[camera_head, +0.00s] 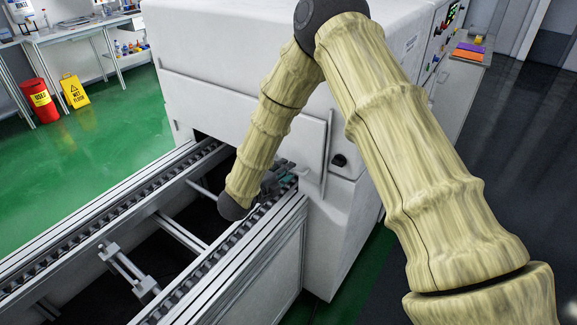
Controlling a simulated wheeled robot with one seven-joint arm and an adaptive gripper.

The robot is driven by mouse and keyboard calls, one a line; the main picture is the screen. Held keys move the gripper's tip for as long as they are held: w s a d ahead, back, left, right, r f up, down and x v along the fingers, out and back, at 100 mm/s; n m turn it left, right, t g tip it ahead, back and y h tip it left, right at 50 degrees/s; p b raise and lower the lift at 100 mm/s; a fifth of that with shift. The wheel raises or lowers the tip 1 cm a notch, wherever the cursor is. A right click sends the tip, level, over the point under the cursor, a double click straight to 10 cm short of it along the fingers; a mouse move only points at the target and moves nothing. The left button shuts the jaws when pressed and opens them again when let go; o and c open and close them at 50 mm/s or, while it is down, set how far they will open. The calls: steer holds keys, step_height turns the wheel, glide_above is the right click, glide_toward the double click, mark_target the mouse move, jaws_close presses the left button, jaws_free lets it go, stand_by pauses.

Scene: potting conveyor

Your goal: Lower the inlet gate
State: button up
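The white machine (215,45) stands at the end of the conveyor, which runs into a dark low opening in its front. A white front panel (190,92) sits above that opening and may be the inlet gate; its lower edge is partly hidden by my arm. Beside it on the right is a thin upright bar (327,150). My pale, bark-like arm reaches down over the conveyor. Grey parts that look like my gripper (283,170) show behind its lower end, near the right rail and close to the machine front. The fingers are mostly hidden, so I cannot tell what they touch.
The conveyor's right rail (215,262) and left rail (95,222) frame cross bars and dark gaps. A black knob (339,160) is on the machine's front right. A red bin (40,101) and yellow floor sign (74,91) stand far left. Green floor is clear on the left.

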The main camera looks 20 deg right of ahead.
steer(key=shift+x, duration=1.2)
jaws_close()
